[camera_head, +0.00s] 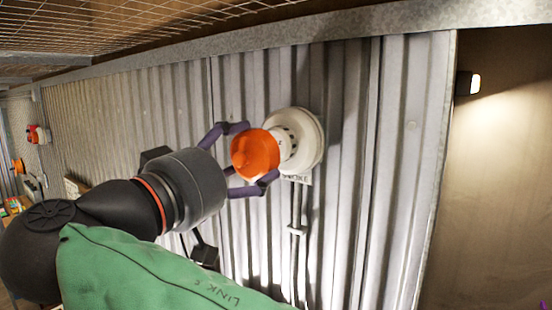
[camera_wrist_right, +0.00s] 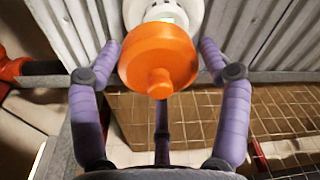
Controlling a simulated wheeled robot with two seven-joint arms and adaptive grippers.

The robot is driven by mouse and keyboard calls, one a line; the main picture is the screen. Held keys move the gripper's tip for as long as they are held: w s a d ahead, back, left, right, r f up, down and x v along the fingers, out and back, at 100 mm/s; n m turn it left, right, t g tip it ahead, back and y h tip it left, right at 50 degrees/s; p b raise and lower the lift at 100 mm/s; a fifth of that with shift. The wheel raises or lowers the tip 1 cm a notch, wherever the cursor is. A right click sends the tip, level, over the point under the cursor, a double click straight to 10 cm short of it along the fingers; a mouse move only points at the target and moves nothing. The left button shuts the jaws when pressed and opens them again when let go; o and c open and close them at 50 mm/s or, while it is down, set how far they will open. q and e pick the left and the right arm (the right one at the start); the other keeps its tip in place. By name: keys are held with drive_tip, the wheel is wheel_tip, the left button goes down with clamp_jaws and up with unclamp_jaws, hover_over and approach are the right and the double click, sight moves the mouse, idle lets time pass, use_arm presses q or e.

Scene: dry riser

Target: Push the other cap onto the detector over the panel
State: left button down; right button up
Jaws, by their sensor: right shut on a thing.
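The white round detector (camera_head: 309,140) is mounted on the corrugated metal wall, above a small label plate. An orange cap (camera_head: 254,152) with a knob is in front of the detector, its open side toward it. White detector body still shows between cap and base; I cannot tell whether they touch. My right gripper (camera_head: 253,155) is shut on the cap, purple fingers on opposite sides of it. In the right wrist view the cap (camera_wrist_right: 158,58) sits between the fingertips, knob toward me, hiding most of the detector (camera_wrist_right: 180,12). My left gripper is not in view.
A conduit (camera_head: 298,231) runs down the wall below the detector. Wire mesh (camera_head: 130,25) and a metal beam (camera_head: 330,27) lie above. A lit lamp (camera_head: 468,83) is on the right wall. A small red and white fixture (camera_head: 38,135) is at far left.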

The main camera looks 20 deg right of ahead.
sight(253, 153)
drive_tip(key=shift+w+a+r+p, duration=0.15)
drive_tip(key=shift+a+p, duration=0.15)
drive_tip(key=shift+a, duration=0.2)
drive_tip(key=shift+w, duration=0.5)
drive_tip(key=shift+w+d, duration=0.25)
drive_tip(key=shift+w+d+b, duration=0.2)
drive_tip(key=shift+w+d, duration=0.1)
drive_tip(key=shift+d, duration=0.3)
drive_tip(key=shift+w+d+b, duration=0.15)
drive_tip(key=shift+w+d, duration=0.1)
drive_tip(key=shift+d, duration=0.3)
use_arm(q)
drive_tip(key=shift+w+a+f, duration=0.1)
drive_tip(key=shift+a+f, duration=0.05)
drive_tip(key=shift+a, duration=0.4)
use_arm(e)
drive_tip(key=shift+w+d, duration=0.25)
drive_tip(key=shift+w, duration=0.15)
drive_tip(key=shift+d, duration=0.15)
